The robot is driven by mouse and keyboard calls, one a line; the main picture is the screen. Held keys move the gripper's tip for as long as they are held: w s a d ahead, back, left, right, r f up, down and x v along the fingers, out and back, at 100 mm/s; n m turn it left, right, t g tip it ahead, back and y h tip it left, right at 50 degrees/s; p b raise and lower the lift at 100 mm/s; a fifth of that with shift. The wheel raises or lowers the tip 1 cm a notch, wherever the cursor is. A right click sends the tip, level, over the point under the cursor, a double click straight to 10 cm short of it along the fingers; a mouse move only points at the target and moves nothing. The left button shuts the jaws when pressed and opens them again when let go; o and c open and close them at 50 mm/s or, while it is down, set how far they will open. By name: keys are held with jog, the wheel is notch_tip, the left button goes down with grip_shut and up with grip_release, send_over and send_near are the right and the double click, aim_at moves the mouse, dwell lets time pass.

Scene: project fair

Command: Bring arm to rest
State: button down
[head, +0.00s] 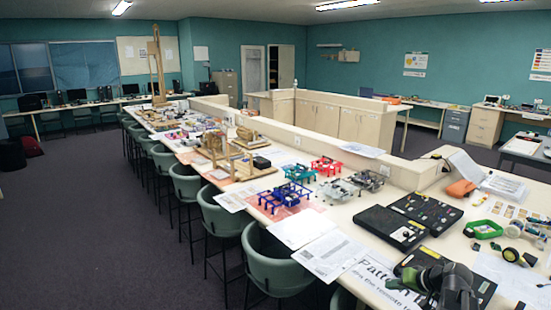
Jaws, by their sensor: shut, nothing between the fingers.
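My gripper (408,281) shows at the bottom right of the head view, at the end of my dark arm. It is shut and empty, above the near end of the long pale table (345,208). It sits over a printed sheet with large letters (378,274) and beside a black board (474,284), which my arm partly hides. I cannot tell the exact height of the gripper above the table.
Two black panels (393,228) lie close behind my gripper. A green tray (483,229), an orange item (461,188) and papers (334,256) lie around. Blue (286,196) and red (327,166) frames stand farther back. Green stools (276,261) line the left side; the floor beyond is clear.

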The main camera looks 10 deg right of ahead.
jog(key=a+f+n+g, duration=0.2)
jog(key=a+n, duration=0.1)
jog(key=a, duration=1.1)
jog(key=a+f+n+g, duration=0.2)
jog(key=a+g, duration=0.1)
jog(key=a, duration=1.1)
jog(key=s+a+f+n+g+h, duration=0.1)
jog(key=s+a+f+g+h, duration=0.1)
jog(key=s+a, duration=0.25)
jog(key=s+d, duration=0.1)
jog(key=s+d+m+h, duration=0.1)
jog(key=s+d+m+g, duration=0.1)
jog(key=shift+s+d+f+h, duration=0.25)
jog(key=shift+d+f+h, duration=0.15)
